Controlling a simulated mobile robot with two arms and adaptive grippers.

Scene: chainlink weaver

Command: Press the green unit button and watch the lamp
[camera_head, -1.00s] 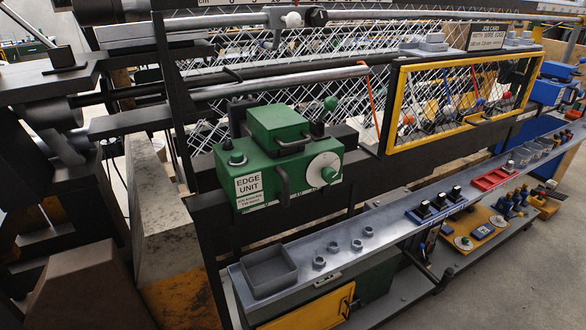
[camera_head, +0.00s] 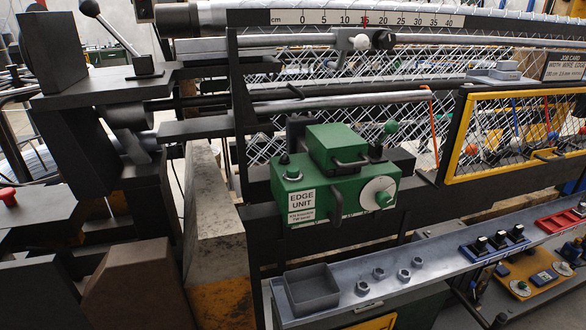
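The green edge unit (camera_head: 318,200) sits in the middle of the head view, mounted on the dark frame, with a white "EDGE UNIT" label (camera_head: 301,204) on its front. A round green button-like part (camera_head: 293,174) is on its upper left. A green ball (camera_head: 390,127) shows just above and behind the unit. I cannot pick out a lit lamp for certain. Neither of my grippers is in view, and nothing touches the unit.
A grey shelf (camera_head: 340,306) runs below the unit, carrying an empty grey tray (camera_head: 312,287) and several nuts. A yellow-framed mesh guard (camera_head: 459,140) is at right. A concrete pillar (camera_head: 212,215) and dark machine blocks crowd the left. A ruler (camera_head: 365,18) runs along the top.

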